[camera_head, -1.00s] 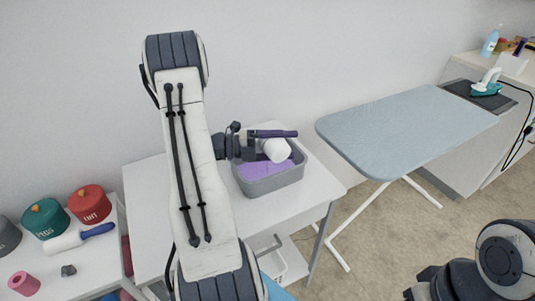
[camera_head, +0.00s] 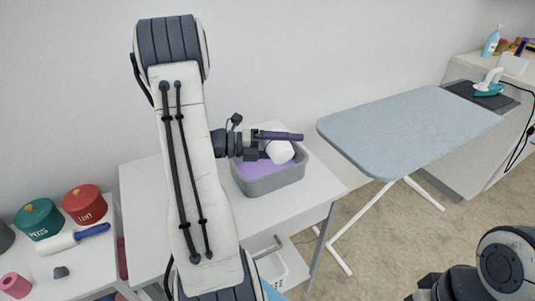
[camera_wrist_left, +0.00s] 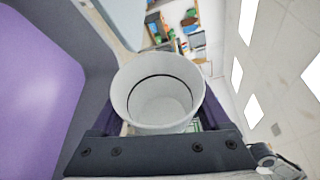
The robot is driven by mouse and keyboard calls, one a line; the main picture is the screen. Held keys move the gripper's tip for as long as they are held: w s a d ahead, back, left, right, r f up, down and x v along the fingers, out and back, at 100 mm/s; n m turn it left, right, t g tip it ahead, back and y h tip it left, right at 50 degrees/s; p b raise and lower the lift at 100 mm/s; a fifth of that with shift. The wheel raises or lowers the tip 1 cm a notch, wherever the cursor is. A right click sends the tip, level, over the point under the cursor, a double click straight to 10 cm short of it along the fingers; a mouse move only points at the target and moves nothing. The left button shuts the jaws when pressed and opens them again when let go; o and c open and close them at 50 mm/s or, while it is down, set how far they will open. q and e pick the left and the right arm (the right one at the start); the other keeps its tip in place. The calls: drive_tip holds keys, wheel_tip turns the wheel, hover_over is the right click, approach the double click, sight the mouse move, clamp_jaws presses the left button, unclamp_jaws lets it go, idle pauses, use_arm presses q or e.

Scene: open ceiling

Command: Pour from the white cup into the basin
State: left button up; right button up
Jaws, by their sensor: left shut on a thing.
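My left gripper (camera_head: 270,146) is shut on the white cup (camera_head: 281,153) and holds it over the grey basin (camera_head: 272,186). The cup is tipped well over on its side in the head view. In the left wrist view the cup (camera_wrist_left: 158,92) shows its round mouth and pale inside with a dark ring; no contents can be made out. The basin has a purple inside, which also fills the left of the wrist view (camera_wrist_left: 35,85). No stream is visible. My right gripper (camera_head: 424,292) is only partly in view at the bottom right, away from the basin; its jaws are unclear.
The basin stands on a white table (camera_head: 310,190). A blue ironing board (camera_head: 410,130) is to the right. The wall is close behind.

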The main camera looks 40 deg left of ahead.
use_arm(q)
drive_tip(key=shift+s+d+r+p, duration=0.15)
drive_tip(key=shift+d+r+p, duration=0.15)
drive_tip(key=shift+r+p, duration=0.1)
drive_tip(key=shift+d+f+m+y, duration=0.1)
drive_tip(key=shift+f+m+y, duration=0.45)
drive_tip(key=shift+m, duration=0.45)
drive_tip(key=shift+r+m+p, duration=0.4)
drive_tip(key=shift+r+p, duration=0.1)
drive_tip(key=shift+p, duration=0.2)
drive_tip(key=shift+s+f+m+y+b, duration=0.1)
drive_tip(key=shift+f+m+y+b, duration=0.45)
drive_tip(key=shift+f+m+y, duration=0.2)
drive_tip(key=shift+d+f+m+b, duration=0.2)
drive_tip(key=shift+f+m+b, duration=0.15)
drive_tip(key=shift+m, duration=0.1)
drive_tip(key=shift+s+d+r+m+y, duration=0.1)
drive_tip(key=shift+d+r+m+y, duration=0.1)
drive_tip(key=shift+m+y, duration=0.2)
drive_tip(key=d+m+y+b, duration=0.1)
drive_tip(key=b, duration=0.2)
drive_tip(key=s+d+f+m+y+b, duration=0.1)
drive_tip(key=m+b, duration=0.1)
drive_tip(key=b, duration=0.2)
drive_tip(key=d+m+y+b, duration=0.1)
drive_tip(key=d+b, duration=0.1)
drive_tip(key=b, duration=0.2)
drive_tip(key=shift+s+d+f+m+t, duration=0.1)
drive_tip(key=shift+s+f+m+t, duration=0.2)
drive_tip(key=shift+s+f+m, duration=0.1)
